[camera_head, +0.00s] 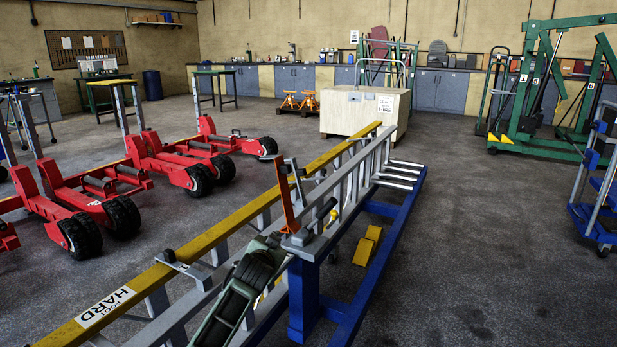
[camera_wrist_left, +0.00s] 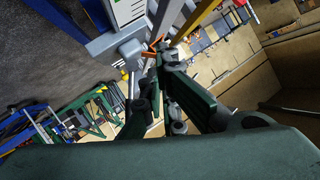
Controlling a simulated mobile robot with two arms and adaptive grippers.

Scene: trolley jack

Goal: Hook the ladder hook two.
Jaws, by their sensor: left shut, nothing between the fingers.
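A long ladder (camera_head: 352,190) of pale metal rails lies along a blue stand (camera_head: 303,300), beside a yellow beam (camera_head: 220,207). A thin orange hook-like bar (camera_head: 284,197) stands tilted at the near end of the stand; I cannot tell whether it is ladder hook two. Grey bars stand close beside it. My left gripper (camera_head: 277,243), dark green and black, is shut and empty just below the orange bar's foot. In the left wrist view its fingertips (camera_wrist_left: 160,58) are close to a small orange part (camera_wrist_left: 154,43); contact is unclear. My right gripper is out of view.
Red wheeled jacks (camera_head: 100,205) stand at the left. A pale crate (camera_head: 366,110) stands behind the ladder's far end. A yellow block (camera_head: 368,246) is inside the stand's frame. A green hoist (camera_head: 530,100) stands at the back right. The floor right of the stand is clear.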

